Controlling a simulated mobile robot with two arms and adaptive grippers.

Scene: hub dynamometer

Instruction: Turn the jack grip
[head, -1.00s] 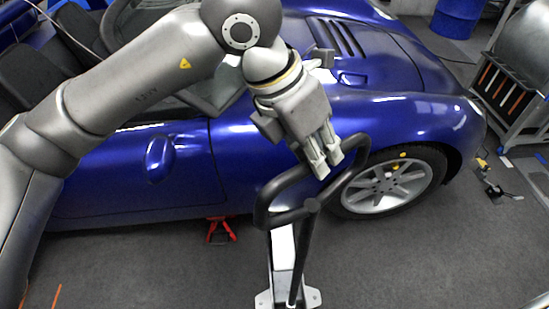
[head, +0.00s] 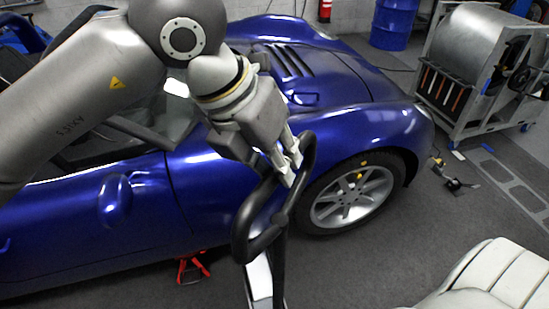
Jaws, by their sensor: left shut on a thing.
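The jack grip (head: 241,232) is a black looped handle on top of an upright dark shaft (head: 280,265). It stands beside the blue car, in front of the front wheel. My left gripper (head: 288,166) comes in from above left and is shut on the far upper part of the loop. The light fingertips cover a little of the bar between them. The loop runs steeply from lower left to upper right. A pale metal jack body (head: 259,282) shows below the grip, cut off by the lower edge. My right gripper is not in view.
The blue car (head: 350,115) fills the area behind the grip, with its wheel (head: 350,196) close by. Red stand (head: 192,266) is under the sill. A cream ribbed object (head: 498,280) is at lower right. A metal cart (head: 470,75) stands farther back.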

